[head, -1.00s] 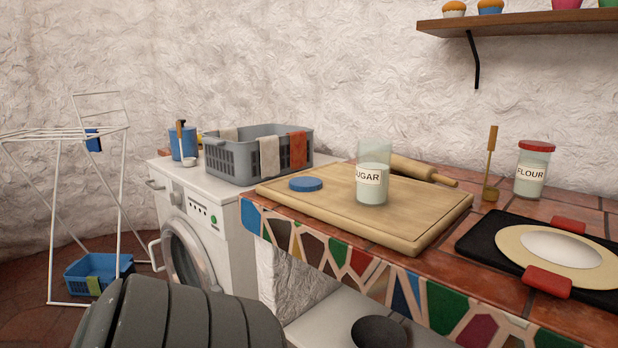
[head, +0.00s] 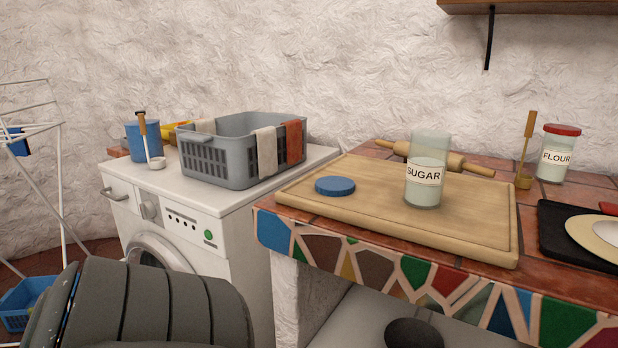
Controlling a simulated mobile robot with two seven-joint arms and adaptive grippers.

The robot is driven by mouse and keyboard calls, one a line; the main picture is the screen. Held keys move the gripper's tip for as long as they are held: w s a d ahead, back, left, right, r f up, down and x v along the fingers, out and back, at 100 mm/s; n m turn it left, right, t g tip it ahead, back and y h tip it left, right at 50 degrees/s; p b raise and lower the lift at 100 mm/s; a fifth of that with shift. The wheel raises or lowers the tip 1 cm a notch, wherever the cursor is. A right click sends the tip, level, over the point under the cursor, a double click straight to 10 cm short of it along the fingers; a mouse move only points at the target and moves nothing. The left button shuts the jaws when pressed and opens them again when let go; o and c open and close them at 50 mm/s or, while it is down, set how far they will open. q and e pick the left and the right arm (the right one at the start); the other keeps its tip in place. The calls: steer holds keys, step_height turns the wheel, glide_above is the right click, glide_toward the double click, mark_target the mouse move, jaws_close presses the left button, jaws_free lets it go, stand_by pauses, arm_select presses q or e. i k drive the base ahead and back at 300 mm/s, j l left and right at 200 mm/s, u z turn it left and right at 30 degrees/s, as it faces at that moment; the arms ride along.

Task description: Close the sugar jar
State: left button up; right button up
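The sugar jar (head: 426,172) is clear glass with a SUGAR label and pale contents. It stands upright and open on the wooden board (head: 310,200). A blue round lid (head: 335,186) lies flat on the board to the left of the jar, apart from it. Neither of my grippers shows in the head view; only a dark ribbed part of my own body shows at the lower left.
A rolling pin (head: 450,160) lies behind the jar. The flour jar (head: 557,154) with a red lid, a wooden-handled utensil (head: 527,150) and a black tray (head: 575,237) are to the right. A grey basket (head: 217,160) stands on the washing machine (head: 205,214) to the left.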

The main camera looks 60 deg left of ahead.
mark_target(429, 149)
steer(key=k+j, duration=0.15)
steer(key=j, duration=0.2)
steer(key=k+j, duration=0.2)
steer(key=j, duration=0.15)
steer(key=k+j, duration=0.15)
steer(key=j, duration=0.2)
steer(key=k+j, duration=0.15)
steer(key=j, duration=0.15)
